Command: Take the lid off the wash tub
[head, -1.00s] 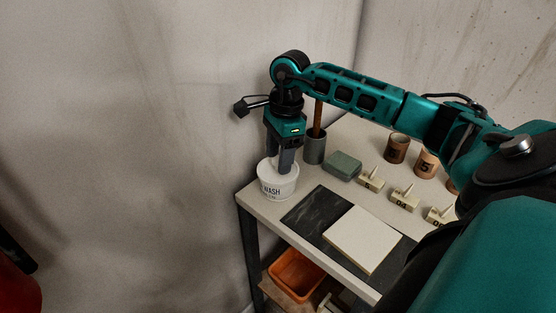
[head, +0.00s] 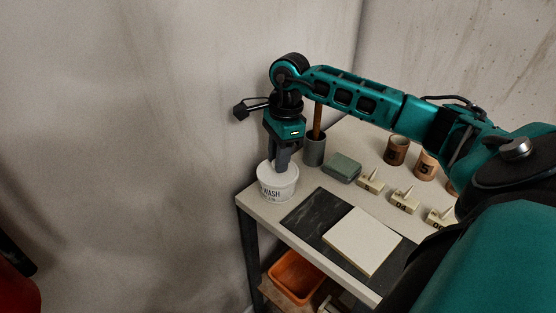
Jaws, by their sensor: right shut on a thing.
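The white wash tub (head: 277,190), with "WASH" lettered on its side, stands at the left corner of the table. Its pale lid (head: 289,173) is at the tub's top, partly hidden by the fingers. My right gripper (head: 279,165) points down over the tub and is shut on the lid. I cannot tell whether the lid is seated or slightly raised. My left gripper is not in view.
A grey holder (head: 314,151) with a brown stick stands close behind the tub. A green block (head: 342,167), stamps (head: 404,199) and brown cups (head: 397,149) lie to the right. A dark mat (head: 318,217) bears a white slab (head: 362,240).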

